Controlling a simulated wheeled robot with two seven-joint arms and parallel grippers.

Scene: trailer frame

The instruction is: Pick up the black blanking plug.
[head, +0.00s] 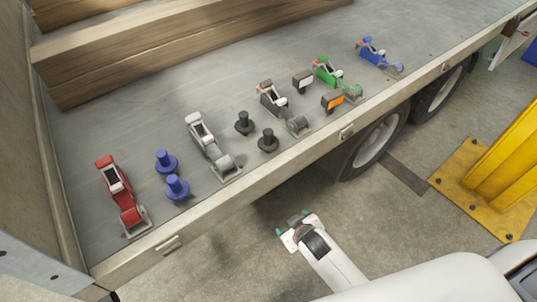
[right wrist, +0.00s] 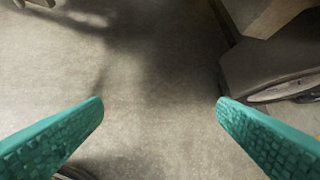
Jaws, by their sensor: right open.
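Two black blanking plugs stand upright on the grey trailer bed in the head view. One black plug (head: 244,123) is a little farther back and left; the other black plug (head: 268,140) is nearer the bed's front edge. My right gripper (head: 292,222) is outside the trailer's edge, in front of and apart from both plugs. In the right wrist view its teal fingers (right wrist: 160,104) are spread wide with nothing between them, over concrete floor. My left gripper is not in view.
Two blue plugs (head: 166,162) and a red ratchet strap (head: 119,194) stand left. A white strap (head: 207,140) and a dark grey one (head: 277,103) flank the black plugs. Orange-lensed light (head: 333,101), green and blue straps lie right. The trailer's edge rail (head: 250,183) separates gripper and bed.

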